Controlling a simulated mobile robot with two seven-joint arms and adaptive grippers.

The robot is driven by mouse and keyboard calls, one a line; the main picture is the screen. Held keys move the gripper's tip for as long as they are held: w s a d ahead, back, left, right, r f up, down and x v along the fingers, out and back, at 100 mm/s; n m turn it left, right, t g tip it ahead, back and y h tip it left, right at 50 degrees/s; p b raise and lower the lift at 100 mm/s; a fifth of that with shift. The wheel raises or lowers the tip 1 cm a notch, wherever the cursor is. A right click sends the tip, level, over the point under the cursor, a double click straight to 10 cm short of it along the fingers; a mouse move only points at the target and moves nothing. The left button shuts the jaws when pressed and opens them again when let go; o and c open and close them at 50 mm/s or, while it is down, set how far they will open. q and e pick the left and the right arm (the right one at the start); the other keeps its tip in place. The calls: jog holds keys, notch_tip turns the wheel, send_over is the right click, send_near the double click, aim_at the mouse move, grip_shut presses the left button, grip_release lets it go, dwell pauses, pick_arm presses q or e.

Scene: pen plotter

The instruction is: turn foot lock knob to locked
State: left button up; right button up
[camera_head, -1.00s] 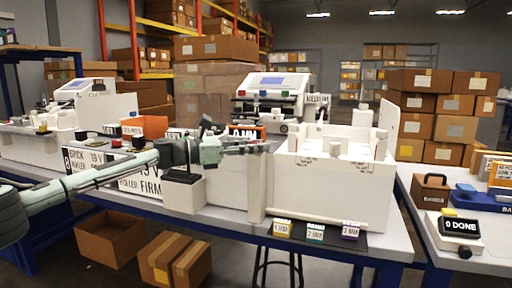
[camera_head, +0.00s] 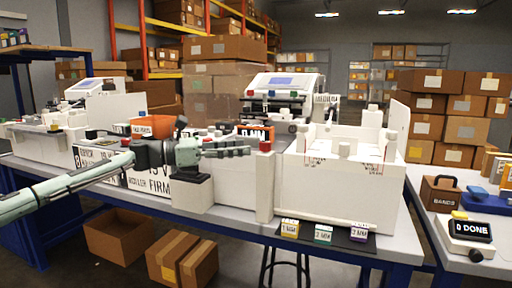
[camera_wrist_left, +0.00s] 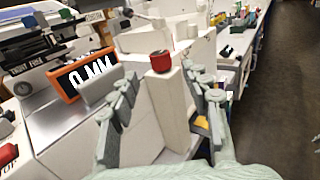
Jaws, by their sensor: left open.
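A red knob (camera_head: 265,146) sits on top of a tall white post (camera_head: 265,187) at the left front of the white machine in the head view. It also shows in the left wrist view as a short red cylinder (camera_wrist_left: 161,61); whether it is the foot lock knob I cannot read. My left gripper (camera_head: 249,150) is open and empty, its fingertips just left of the red knob in the head view. In the left wrist view the open fingers (camera_wrist_left: 162,82) lie on either side of the post, with the knob between and beyond the tips. My right gripper is not in view.
An orange-framed "0 MM" display (camera_wrist_left: 88,75) stands left of the post. The white machine housing (camera_head: 335,190) is to the right. Several tagged blocks lie on a black mat (camera_head: 350,240) in front. A "DONE" box (camera_head: 467,230) stands on the right table.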

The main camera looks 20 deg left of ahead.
pick_arm(q)
jog(key=shift+v, duration=2.2)
